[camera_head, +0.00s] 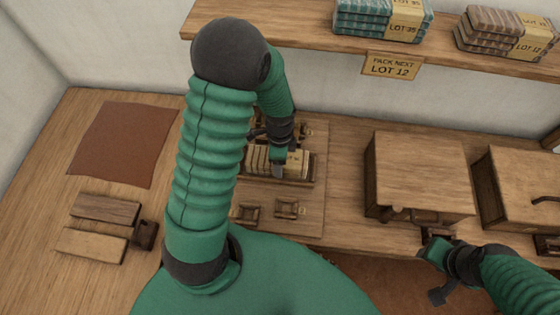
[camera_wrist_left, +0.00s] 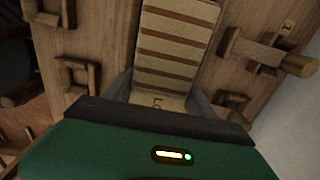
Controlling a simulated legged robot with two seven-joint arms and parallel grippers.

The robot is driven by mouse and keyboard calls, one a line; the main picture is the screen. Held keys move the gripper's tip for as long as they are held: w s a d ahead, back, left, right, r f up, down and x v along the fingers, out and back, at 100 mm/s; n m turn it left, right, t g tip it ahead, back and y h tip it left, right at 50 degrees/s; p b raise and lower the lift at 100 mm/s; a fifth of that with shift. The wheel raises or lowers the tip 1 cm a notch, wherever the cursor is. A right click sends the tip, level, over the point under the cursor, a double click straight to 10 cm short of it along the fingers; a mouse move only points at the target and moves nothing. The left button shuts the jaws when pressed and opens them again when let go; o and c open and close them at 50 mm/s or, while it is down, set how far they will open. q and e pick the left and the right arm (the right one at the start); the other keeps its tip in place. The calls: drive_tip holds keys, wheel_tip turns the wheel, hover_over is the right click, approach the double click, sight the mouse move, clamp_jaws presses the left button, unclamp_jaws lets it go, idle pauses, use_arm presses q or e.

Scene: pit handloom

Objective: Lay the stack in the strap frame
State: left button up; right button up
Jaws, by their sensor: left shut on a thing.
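My left gripper (camera_head: 279,165) is shut on a cream stack with brown stripes (camera_head: 260,158), which has a pale label band. In the left wrist view the stack (camera_wrist_left: 176,45) shows close between my fingers, with part of its label at the near end. The strap frame (camera_head: 314,215) is a wooden board with small wooden brackets. The stack is over its middle, by a dark-edged bed; I cannot tell if it touches down. My arm hides part of the frame. My right gripper (camera_head: 434,272) is open and empty near the front edge.
A shelf (camera_head: 300,38) holds a teal LOT 35 stack (camera_head: 362,22) and a brown-striped LOT 12 stack (camera_head: 490,30). A sign (camera_head: 391,66) reads PACK NEXT LOT 12. Wooden boxes (camera_head: 420,165) stand right. A brown cloth (camera_head: 122,145) and wooden blocks (camera_head: 92,244) lie left.

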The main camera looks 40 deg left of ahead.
use_arm(q)
drive_tip(key=o, duration=1.7)
wheel_tip(320, 180, up, 12)
drive_tip(key=shift+f+p, duration=0.1)
drive_tip(key=shift+p, duration=0.55)
drive_tip(key=s+d+n+t, duration=0.1)
drive_tip(key=d+n, duration=0.1)
drive_tip(key=n, duration=0.2)
drive_tip(key=s+d+n, duration=0.2)
drive_tip(key=d+n, duration=0.1)
drive_tip(key=n, duration=0.1)
drive_tip(key=s+d+r+n+t, duration=0.1)
drive_tip(key=d+n, duration=0.1)
drive_tip(key=n, duration=0.2)
drive_tip(key=shift+s+d+t, duration=0.3)
drive_tip(key=shift+s+d, duration=0.05)
drive_tip(key=shift+s, duration=0.05)
